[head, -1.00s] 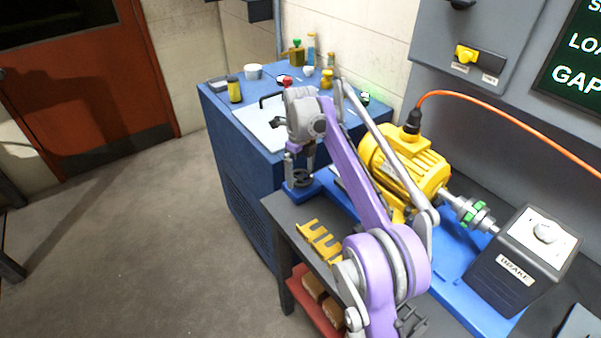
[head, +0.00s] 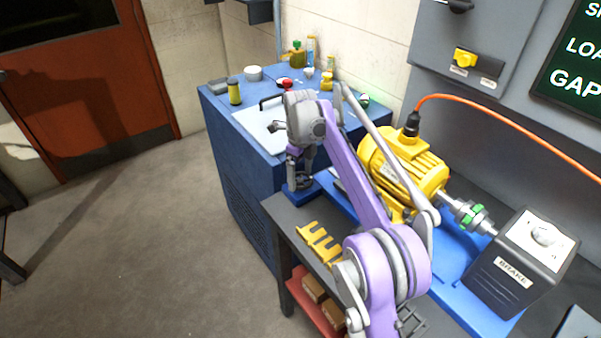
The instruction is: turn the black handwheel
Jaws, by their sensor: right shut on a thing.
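The black handwheel (head: 304,181) sits at the near left end of the blue base (head: 327,185), low at the bench's corner. My right gripper (head: 299,176) points down onto it from above and is shut on it. The fingers and wrist cover part of the wheel, so its full rim does not show. The yellow motor (head: 402,165) stands on the blue base to the right, behind my right arm. My left gripper is not in view.
A blue cabinet (head: 240,170) with bottles and a white sheet on top stands behind the wheel. Yellow slotted pieces (head: 318,243) lie on the bench in front. A green-marked coupling (head: 470,214) and the brake box (head: 520,262) are at right.

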